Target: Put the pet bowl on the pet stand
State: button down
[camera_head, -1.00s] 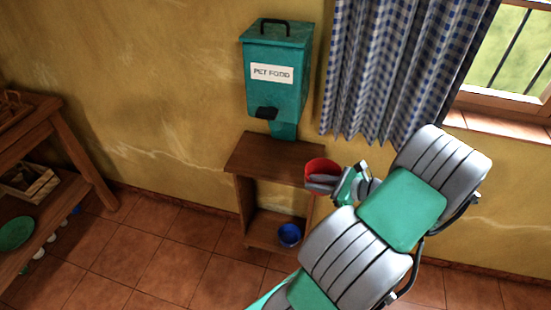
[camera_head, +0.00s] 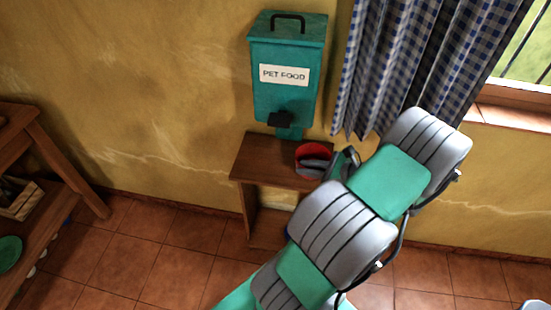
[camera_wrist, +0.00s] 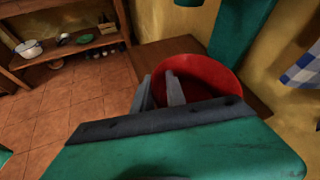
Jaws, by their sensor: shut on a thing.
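The red pet bowl (camera_head: 314,151) is at the right part of the wooden pet stand's top (camera_head: 262,160), below the teal dispenser. My gripper (camera_head: 312,167) is shut on the bowl's near rim. In the wrist view the fingers (camera_wrist: 160,90) grip the left side of the red bowl (camera_wrist: 218,80), and the stand's brown top (camera_wrist: 152,54) shows behind and beside it. The bowl looks roughly level. I cannot tell whether its base touches the wood. My arm hides the stand's right front.
A teal pet food dispenser (camera_head: 287,75) hangs on the wall just behind the stand. A checked curtain (camera_head: 385,70) hangs to the right. A wooden shelf unit (camera_head: 50,165) stands at the left. The stand's left top is bare. Open tiled floor lies in front.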

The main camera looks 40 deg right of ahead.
jog(key=w+a, duration=0.1)
jog(key=w, duration=0.2)
jog(key=w+a, duration=0.1)
jog(key=w, duration=0.3)
jog(key=w+a+p, duration=0.1)
jog(key=w, duration=0.2)
jog(key=shift+w, duration=0.25)
notch_tip(320, 180, down, 4)
jog(key=shift+r, duration=0.25)
jog(key=c, duration=1.3)
grip_release()
jog(key=v, duration=1.2)
jog(key=shift+b, duration=0.4)
